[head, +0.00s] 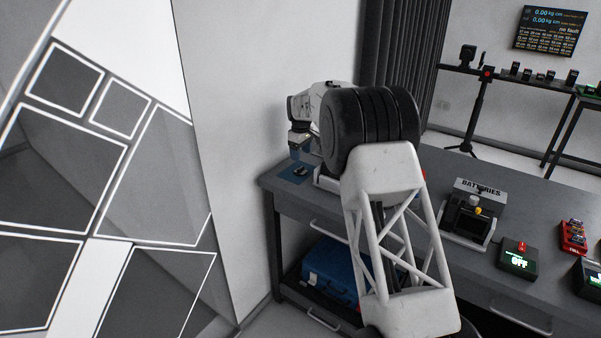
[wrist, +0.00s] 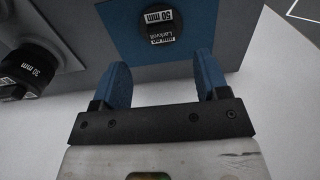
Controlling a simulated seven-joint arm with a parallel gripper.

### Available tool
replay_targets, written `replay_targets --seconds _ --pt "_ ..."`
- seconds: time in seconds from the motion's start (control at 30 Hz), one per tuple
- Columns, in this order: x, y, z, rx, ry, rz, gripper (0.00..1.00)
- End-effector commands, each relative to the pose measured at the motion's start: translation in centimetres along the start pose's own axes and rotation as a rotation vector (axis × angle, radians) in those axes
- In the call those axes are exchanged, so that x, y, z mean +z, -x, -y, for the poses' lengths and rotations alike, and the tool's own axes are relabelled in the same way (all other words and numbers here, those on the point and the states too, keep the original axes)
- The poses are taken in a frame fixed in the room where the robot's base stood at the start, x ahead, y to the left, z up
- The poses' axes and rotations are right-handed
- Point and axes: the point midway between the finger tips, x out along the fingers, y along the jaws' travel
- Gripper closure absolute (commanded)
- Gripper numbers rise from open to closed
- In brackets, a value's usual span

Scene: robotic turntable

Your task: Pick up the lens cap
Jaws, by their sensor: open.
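A round black lens cap (wrist: 160,22) with white labels, one reading "50 mm", lies on a blue mat (wrist: 118,42) in the wrist view. In the head view the cap (head: 300,171) is a small dark shape on the blue mat (head: 287,176) at the table's left end. My gripper (wrist: 165,75) has two blue fingers, spread apart with nothing between them. The cap shows beyond the fingertips, roughly in line with the gap and apart from them. In the head view my gripper (head: 302,153) is above the mat, partly hidden by my arm.
A black cylindrical lens (wrist: 25,72) marked "30 mm" sits on a light holder left of the mat. A battery station (head: 470,215) and an "OFF" switch box (head: 518,258) stand farther right on the grey table (head: 540,200). A wall borders the table's left end.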

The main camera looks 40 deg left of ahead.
Motion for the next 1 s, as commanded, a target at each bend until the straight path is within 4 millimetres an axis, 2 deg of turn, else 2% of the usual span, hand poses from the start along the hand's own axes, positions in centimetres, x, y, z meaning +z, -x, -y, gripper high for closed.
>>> replay_targets --seconds 0.2,0.67,1.0 --pt "0.0 -1.5 0.0 -0.001 0.000 0.001 0.32" --pt "0.0 -2.0 0.1 -0.001 0.000 0.001 0.32" --pt "0.0 -5.1 0.2 -0.002 0.000 0.002 0.32"
